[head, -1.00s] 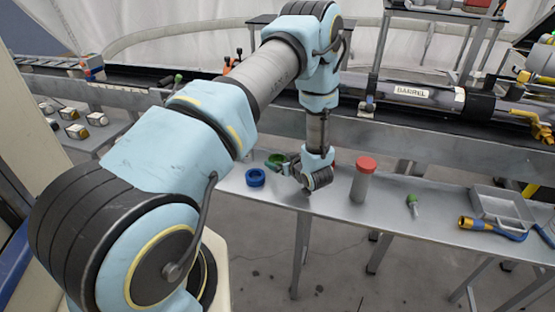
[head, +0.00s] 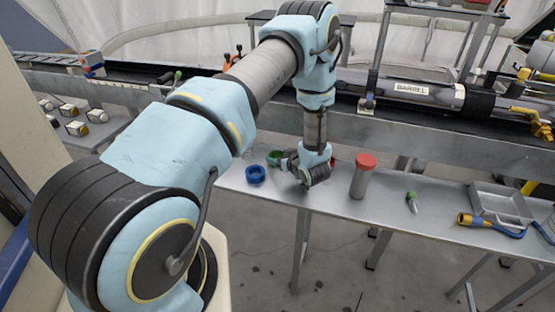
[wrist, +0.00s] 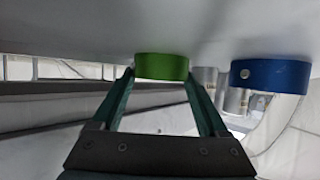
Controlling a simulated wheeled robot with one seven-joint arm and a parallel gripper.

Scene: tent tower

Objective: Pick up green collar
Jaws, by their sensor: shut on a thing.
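The green collar (head: 274,157) is a short ring at the back left of the grey bench, partly hidden by my gripper in the head view. In the wrist view the green collar (wrist: 162,67) sits between my two fingertips, which touch it on both sides. My gripper (wrist: 160,75) is shut on it. In the head view my gripper (head: 284,160) reaches the collar from the right, low over the bench. The collar appears to be at the bench surface; I cannot tell if it is lifted.
A blue collar (head: 255,175) stands close by, left of my gripper; it also shows in the wrist view (wrist: 270,76). A grey cylinder with a red cap (head: 361,178), a small green-topped part (head: 412,200) and a grey tray (head: 500,203) lie to the right.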

